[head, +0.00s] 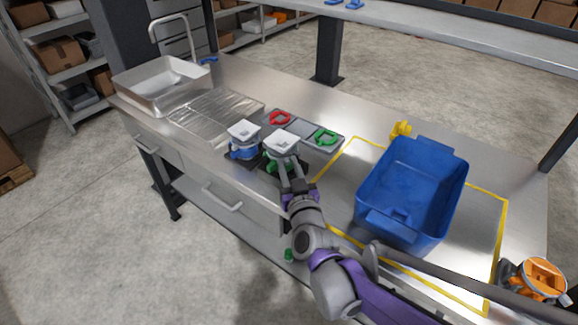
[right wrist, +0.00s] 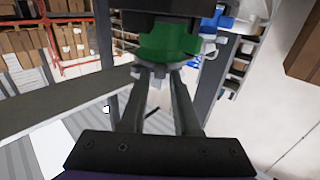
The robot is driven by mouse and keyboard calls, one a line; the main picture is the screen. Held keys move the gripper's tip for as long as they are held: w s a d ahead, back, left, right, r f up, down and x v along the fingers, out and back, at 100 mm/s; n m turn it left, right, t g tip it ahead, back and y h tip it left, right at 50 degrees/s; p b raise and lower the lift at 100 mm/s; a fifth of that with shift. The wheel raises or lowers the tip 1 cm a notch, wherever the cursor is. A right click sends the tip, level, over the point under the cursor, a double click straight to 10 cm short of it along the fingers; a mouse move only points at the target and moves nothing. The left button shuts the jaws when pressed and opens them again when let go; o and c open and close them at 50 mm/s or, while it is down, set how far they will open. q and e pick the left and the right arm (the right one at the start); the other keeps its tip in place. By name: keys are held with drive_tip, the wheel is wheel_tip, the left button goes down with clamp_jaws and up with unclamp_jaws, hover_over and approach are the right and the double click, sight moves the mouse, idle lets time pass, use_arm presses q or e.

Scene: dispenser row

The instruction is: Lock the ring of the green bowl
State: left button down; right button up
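The green bowl unit (head: 280,166) stands in the dark rack on the steel counter, a white square top (head: 282,144) above it. The right wrist view shows its green round part (right wrist: 170,42) close up, with a grey lobed piece at its lower edge. My right gripper (head: 291,172) is at the front of this unit. Its two fingers are parted, and in the right wrist view their tips (right wrist: 157,78) reach the grey piece. Contact is not clear. The ring cannot be made out separately, and its lock state is unclear. My left gripper is out of view.
A blue unit with a white top (head: 243,139) stands just left. Behind lies a grey tray (head: 304,130) with a red ring (head: 280,118) and a green ring (head: 326,137). A large blue bin (head: 412,190) stands right; an orange-topped device (head: 541,276) is at far right. A sink (head: 160,84) is left.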

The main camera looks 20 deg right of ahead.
drive_tip(key=shift+c, duration=0.2)
clamp_jaws()
drive_tip(key=shift+a+m+h+b, duration=0.45)
drive_tip(key=shift+m+h+b, duration=0.25)
drive_tip(key=shift+h, duration=0.3)
drive_tip(key=shift+a+f+h+b, duration=0.1)
drive_tip(key=shift+a+h+b, duration=0.1)
drive_tip(key=shift+h+b, duration=0.15)
drive_tip(key=a+m+h, duration=0.1)
drive_tip(key=m+g+h+b, duration=0.1)
drive_tip(key=h, duration=0.1)
drive_tip(key=w+a+m+g+h, duration=0.1)
drive_tip(key=m+h, duration=0.1)
drive_tip(key=shift+a+h, duration=0.25)
drive_tip(key=shift+a, duration=0.05)
drive_tip(key=shift+w+a+m+g+h, duration=0.2)
drive_tip(key=shift+m+g+h, duration=0.3)
drive_tip(key=shift+h, duration=0.15)
drive_tip(key=shift+w+a+m+g+h, duration=0.2)
drive_tip(key=shift+a+m+g+h, duration=0.05)
drive_tip(key=shift+m+g+h, duration=0.3)
drive_tip(key=shift+w+a+m+g+h, duration=0.2)
drive_tip(key=shift+m+g+h, duration=0.25)
drive_tip(key=shift+h, duration=0.25)
